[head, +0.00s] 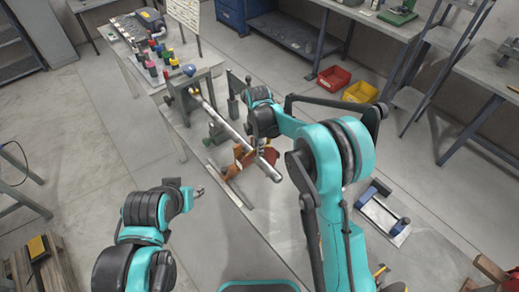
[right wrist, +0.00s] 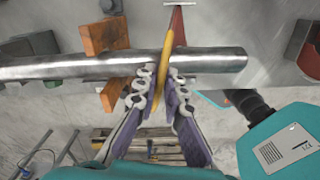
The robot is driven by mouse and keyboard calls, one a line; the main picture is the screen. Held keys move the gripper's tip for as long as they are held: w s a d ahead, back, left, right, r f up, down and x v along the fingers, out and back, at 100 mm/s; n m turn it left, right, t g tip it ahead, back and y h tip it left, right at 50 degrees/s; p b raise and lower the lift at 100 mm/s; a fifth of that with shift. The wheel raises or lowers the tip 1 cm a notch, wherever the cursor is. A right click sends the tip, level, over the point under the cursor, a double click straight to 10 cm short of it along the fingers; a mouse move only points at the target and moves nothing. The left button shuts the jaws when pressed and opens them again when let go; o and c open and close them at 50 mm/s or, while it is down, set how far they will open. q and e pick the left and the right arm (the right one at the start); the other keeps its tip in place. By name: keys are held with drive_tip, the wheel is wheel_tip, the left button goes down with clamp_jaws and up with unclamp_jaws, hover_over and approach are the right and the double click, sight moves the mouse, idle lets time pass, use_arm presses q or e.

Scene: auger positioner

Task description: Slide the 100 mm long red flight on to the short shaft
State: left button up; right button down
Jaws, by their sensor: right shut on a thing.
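A long bare metal shaft (head: 233,132) runs from the grey bench stand toward me; its free end (right wrist: 235,59) points right in the right wrist view. My right gripper (right wrist: 160,85) is shut on a thin red flight with a yellow edge (right wrist: 167,52), seen nearly edge-on near that end. The shaft shows on both sides of the flight, and the yellow edge crosses in front of it. The flight's bore is hidden, so I cannot tell its fit. In the head view the right gripper (head: 262,147) is partly hidden. My left gripper (head: 198,191) is away at lower left, its jaws unclear.
Orange blocks (right wrist: 105,33) sit beside the shaft, left of the flight. A table (head: 122,58) at the upper left carries several coloured items. Red (head: 333,80) and yellow (head: 360,92) bins stand on the floor at the back. The floor around my left gripper is clear.

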drive_tip(key=shift+w+a, duration=0.6)
drive_tip(key=shift+w, duration=0.15)
drive_tip(key=c, duration=1.5)
unclamp_jaws()
drive_tip(key=shift+c, duration=0.2)
wheel_tip(320, 180, up, 12)
